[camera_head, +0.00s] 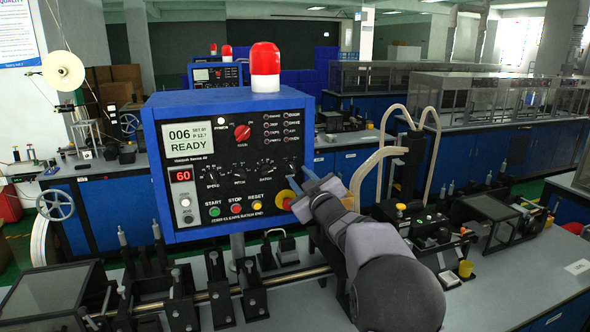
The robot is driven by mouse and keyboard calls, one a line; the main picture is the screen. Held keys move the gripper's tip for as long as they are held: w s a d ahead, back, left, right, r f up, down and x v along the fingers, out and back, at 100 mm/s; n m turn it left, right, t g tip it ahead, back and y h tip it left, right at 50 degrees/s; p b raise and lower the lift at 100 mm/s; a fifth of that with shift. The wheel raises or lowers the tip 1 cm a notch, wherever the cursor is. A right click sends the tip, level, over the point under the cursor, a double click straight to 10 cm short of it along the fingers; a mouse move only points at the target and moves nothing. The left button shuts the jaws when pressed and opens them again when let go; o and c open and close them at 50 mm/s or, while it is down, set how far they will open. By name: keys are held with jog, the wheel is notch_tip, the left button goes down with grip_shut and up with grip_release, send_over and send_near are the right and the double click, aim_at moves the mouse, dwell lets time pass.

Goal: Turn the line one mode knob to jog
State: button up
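The near blue control box (160,130) faces me, its screen (190,142) reading "006" and "READY". A red knob (242,132) sits at the upper middle of its panel. A row of small black knobs (239,174) runs below it; another dark knob (290,165) is at the right. The labels are too small to tell which is the mode knob. My gripper (302,183) is at the panel's lower right, its blue fingers spread with nothing seen between them. It is close to the right-hand knob; contact cannot be told. My arm partly hides the yellow-ringed button (285,199).
Green, red and yellow buttons (236,209) line the panel's bottom. A red beacon (265,67) tops the box. A rail with black clamps (220,292) lies in front. Beige hoses (374,168) and black fixtures stand at right. The right front bench (500,290) is mostly bare.

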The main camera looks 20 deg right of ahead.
aim_at(293, 169)
jog(key=shift+w+p, duration=1.15)
jog(key=shift+w, duration=1.25)
grip_shut()
